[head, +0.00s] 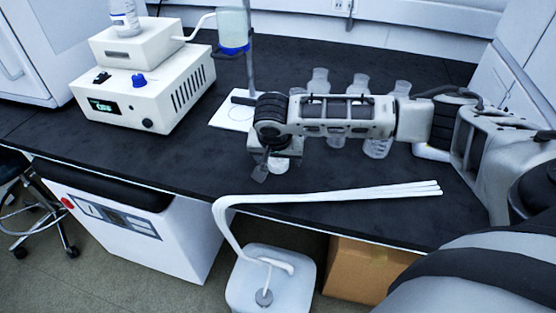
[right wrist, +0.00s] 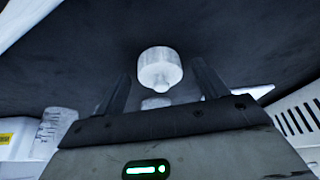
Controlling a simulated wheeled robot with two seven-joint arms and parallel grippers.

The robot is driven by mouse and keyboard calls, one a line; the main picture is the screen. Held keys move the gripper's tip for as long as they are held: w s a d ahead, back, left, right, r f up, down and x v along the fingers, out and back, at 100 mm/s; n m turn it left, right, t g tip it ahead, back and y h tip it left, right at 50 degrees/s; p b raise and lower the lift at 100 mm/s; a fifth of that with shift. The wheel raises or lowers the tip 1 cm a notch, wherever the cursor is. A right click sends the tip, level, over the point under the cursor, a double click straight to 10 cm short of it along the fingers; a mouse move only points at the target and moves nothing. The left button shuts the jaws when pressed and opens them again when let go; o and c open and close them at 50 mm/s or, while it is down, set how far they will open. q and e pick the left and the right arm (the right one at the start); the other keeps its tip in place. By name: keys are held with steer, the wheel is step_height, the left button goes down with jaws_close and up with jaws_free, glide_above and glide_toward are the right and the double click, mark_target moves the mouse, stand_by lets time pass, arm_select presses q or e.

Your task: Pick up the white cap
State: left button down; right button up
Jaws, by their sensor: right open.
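The white cap (right wrist: 159,68) shows in the right wrist view as a short white cylinder with a small nub, against the black bench top. It appears between and beyond the two dark fingers of my right gripper (right wrist: 160,78). The fingers are apart, with visible gaps on both sides of the cap, and nothing is held. In the head view my right gripper (head: 268,166) points down over the bench near its front edge. A pale thing shows beside its fingers there, mostly hidden, and I cannot tell if it is the cap. My left gripper is not in view.
A white instrument (head: 148,95) stands at the left of the bench. A stand holds a blue-bottomed container (head: 233,30) over a white plate. Several clear bottles (head: 378,148) stand behind my right arm. White tubes (head: 335,195) cross the front edge from a jug (head: 270,285) below.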

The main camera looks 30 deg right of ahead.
steer(key=c, duration=1)
steer(key=shift+r, duration=0.15)
